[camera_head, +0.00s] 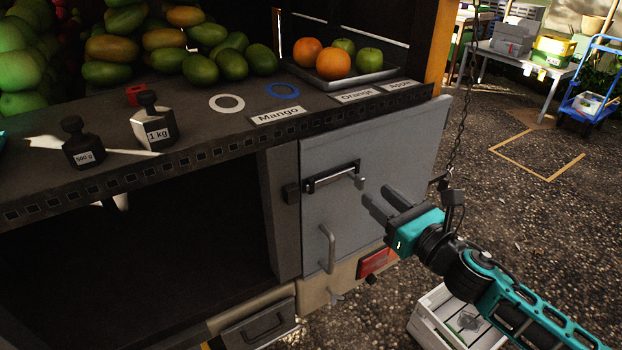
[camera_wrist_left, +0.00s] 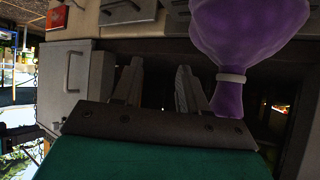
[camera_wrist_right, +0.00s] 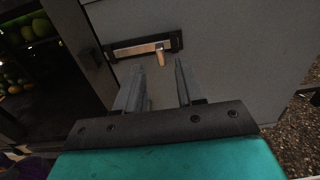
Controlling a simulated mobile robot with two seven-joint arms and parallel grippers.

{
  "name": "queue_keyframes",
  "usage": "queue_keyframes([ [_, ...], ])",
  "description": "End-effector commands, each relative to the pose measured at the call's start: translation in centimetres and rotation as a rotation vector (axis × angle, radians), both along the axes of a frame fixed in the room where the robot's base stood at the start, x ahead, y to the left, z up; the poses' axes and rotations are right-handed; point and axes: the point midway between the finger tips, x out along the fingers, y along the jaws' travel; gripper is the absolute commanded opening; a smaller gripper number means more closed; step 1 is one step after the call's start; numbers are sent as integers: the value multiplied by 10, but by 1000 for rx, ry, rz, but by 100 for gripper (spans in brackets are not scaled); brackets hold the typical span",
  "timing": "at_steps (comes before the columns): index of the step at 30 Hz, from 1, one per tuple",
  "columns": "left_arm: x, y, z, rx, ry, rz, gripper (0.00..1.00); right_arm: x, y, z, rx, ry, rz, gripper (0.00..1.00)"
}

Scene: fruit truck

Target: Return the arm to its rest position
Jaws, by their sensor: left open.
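My right gripper (camera_head: 376,193) is in front of the grey cabinet door (camera_head: 385,140), near its black latch with a metal handle (camera_head: 333,177). In the right wrist view its two fingers (camera_wrist_right: 159,64) are apart with nothing between them; the latch (camera_wrist_right: 145,46) shows just beyond the tips. My left gripper (camera_wrist_left: 160,64) shows only in the left wrist view. Its fingers are apart and no object sits between them. A purple sack with a pale tie (camera_wrist_left: 250,35) is beside its right-hand finger; I cannot tell whether they touch.
The counter holds mangoes (camera_head: 232,65), a tray (camera_head: 378,76) of oranges and apples, and two weights (camera_head: 155,128). A white crate (camera_head: 432,322) stands on the ground below my right arm. A table (camera_head: 520,62) and blue cart (camera_head: 590,105) are at the back right.

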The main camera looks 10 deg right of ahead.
Motion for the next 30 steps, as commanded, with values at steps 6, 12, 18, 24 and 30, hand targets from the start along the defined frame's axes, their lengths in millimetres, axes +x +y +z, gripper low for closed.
queue_keyframes([
  [6, 0, 0, 0, 0, -1, 0, 43, -4, 2, -9, 93, 50, -11, 38],
  [12, 0, 0, 0, 0, -1, 0, 43, -31, 9, -57, 644, 319, -106, 38],
  [18, 0, 0, 0, 0, 0, 0, 43, -74, 20, -116, 1387, 624, -301, 38],
  [24, 0, 0, 0, 0, 1, 0, 43, -128, 33, -169, 2125, 819, -575, 38],
  [30, -2, 0, -1, 0, 4, 1, 43, -172, 45, -203, 2680, 853, -834, 38],
])
